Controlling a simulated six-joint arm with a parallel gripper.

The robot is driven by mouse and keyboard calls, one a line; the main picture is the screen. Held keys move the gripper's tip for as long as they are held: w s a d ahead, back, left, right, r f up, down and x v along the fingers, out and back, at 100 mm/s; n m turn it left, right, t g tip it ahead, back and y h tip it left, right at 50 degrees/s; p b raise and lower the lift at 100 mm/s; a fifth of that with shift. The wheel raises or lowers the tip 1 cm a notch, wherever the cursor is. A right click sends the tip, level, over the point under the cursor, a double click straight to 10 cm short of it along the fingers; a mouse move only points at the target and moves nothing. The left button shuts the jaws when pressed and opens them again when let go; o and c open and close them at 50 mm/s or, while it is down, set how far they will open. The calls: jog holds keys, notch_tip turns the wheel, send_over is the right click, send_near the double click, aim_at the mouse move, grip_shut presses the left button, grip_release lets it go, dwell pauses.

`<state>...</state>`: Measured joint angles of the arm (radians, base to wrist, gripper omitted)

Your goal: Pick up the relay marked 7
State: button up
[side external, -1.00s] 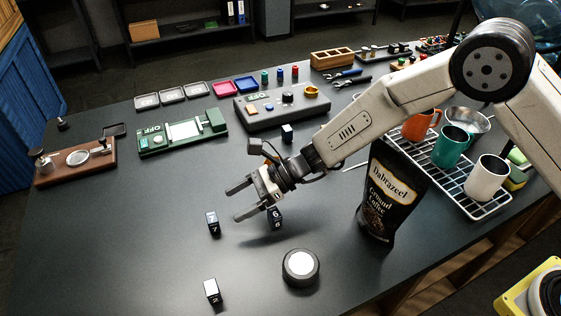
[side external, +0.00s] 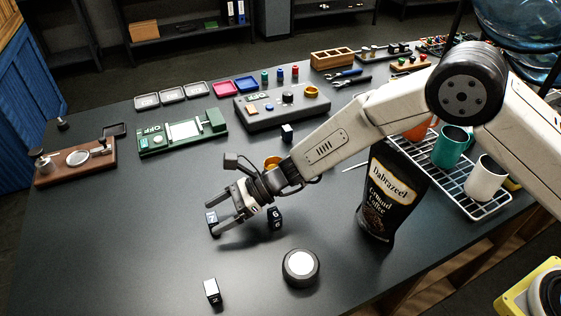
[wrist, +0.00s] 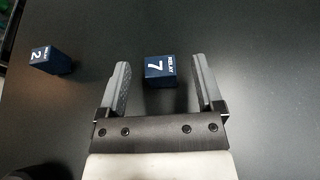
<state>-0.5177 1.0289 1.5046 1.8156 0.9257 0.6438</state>
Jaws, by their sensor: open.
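The relay marked 7 (wrist: 159,70) is a small dark blue block with white lettering. In the wrist view it lies between the two fingertips of my gripper (wrist: 162,80), with a gap on each side. In the side view the relay (side external: 212,219) stands on the table at the fingertips of my gripper (side external: 215,216), which partly overlap it. My gripper is open and holds nothing. The relay marked 6 (side external: 275,218) stands just right of my gripper. The relay marked 2 (side external: 212,292) stands nearer the front; it also shows at the left in the wrist view (wrist: 50,60).
A round white-topped puck (side external: 300,267) and a black coffee bag (side external: 385,195) stand to the right. A grey control panel (side external: 275,108) and a green board (side external: 183,135) are farther back. The dark table (side external: 110,230) is clear on the left.

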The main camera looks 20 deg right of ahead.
grip_shut()
dwell(0.4)
notch_tip(320, 180, up, 10)
dwell(0.8)
dwell(0.4)
